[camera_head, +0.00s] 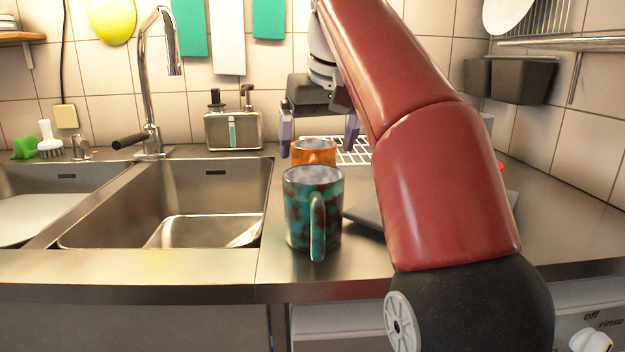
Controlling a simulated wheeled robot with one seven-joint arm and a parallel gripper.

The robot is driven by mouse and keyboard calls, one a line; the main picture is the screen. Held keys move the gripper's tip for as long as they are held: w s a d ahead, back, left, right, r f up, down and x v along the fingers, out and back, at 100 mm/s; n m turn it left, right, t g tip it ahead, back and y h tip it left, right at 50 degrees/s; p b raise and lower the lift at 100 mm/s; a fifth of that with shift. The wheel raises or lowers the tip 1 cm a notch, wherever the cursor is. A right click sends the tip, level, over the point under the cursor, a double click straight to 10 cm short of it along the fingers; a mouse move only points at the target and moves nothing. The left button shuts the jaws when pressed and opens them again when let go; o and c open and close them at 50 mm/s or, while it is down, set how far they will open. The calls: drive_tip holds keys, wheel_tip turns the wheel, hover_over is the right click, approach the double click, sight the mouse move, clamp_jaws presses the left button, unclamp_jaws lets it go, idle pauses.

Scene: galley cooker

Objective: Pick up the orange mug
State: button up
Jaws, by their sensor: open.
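The orange mug (314,150) stands on the steel counter, right of the sink. Its lower part is hidden behind a teal and brown mug (312,212) that stands in front of it, handle toward me. My gripper (319,150) points down over the orange mug from behind. Its two fingers are apart, one to the left and one to the right of the mug's upper part. I cannot tell whether a finger touches the mug, or how their depths compare.
Two sink basins (172,200) with a tall tap (152,90) lie to the left. A metal soap caddy (233,130) stands at the back wall. A white grid rack (354,151) lies behind the orange mug. A dark flat thing (362,212) is partly hidden by my arm.

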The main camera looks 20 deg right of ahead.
drive_tip(key=b+x, duration=0.2)
drive_tip(key=x, duration=0.3)
drive_tip(key=shift+r, duration=0.1)
drive_tip(key=shift+c, duration=0.2)
drive_tip(key=c, duration=1.2)
drive_tip(key=shift+o, duration=0.2)
drive_tip(key=shift+r, duration=0.1)
wheel_tip(320, 180, up, 10)
drive_tip(key=p, duration=0.4)
drive_tip(key=shift+f+p, duration=0.2)
drive_tip(key=shift+p, duration=0.1)
